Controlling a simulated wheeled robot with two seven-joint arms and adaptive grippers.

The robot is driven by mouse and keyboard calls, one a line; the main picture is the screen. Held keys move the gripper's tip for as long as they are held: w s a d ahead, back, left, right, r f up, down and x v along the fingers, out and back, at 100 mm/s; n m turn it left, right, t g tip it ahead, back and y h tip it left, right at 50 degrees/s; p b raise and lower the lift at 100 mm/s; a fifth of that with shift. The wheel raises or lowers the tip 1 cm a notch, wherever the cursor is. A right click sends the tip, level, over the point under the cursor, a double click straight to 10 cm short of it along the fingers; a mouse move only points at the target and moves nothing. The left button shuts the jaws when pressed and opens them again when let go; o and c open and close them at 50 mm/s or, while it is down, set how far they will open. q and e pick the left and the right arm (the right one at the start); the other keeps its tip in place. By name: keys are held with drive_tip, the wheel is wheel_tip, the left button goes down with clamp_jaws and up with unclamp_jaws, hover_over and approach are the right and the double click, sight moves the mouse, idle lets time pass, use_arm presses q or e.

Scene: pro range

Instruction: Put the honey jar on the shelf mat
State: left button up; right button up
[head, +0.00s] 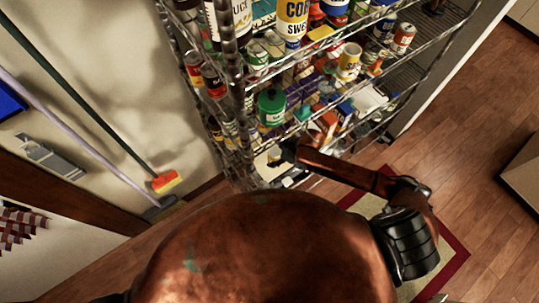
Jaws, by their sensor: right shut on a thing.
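My right arm reaches in from the right, and its dark gripper (286,150) is at a lower level of the wire shelf rack. The gripper is small and in shadow. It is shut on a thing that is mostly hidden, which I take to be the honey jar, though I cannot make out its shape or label. I cannot pick out the shelf mat among the shadowed lower shelves. My left gripper is not in view.
The wire rack (233,70) holds many cans and boxes, with a green tub (271,107) close above my right gripper. A broom (166,181) leans on the left wall. A red-bordered rug (446,271) lies on the wooden floor, which is open at right.

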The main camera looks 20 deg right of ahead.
drive_tip(key=shift+w+a+f+p, duration=0.1)
drive_tip(key=shift+w+a+p, duration=0.1)
drive_tip(key=shift+w+a, duration=0.35)
drive_tip(key=shift+w+a+p, duration=0.15)
drive_tip(key=shift+w+a, duration=0.15)
drive_tip(key=shift+a, duration=0.35)
drive_tip(key=shift+f, duration=0.1)
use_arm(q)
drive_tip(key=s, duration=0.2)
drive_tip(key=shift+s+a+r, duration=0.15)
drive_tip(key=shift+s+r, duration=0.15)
use_arm(e)
drive_tip(key=shift+d, duration=0.1)
drive_tip(key=o, duration=1.2)
drive_tip(key=shift+f, duration=0.2)
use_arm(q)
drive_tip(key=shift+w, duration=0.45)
use_arm(e)
drive_tip(key=o, duration=0.4)
drive_tip(key=shift+s, duration=0.1)
drive_tip(key=shift+r, duration=0.1)
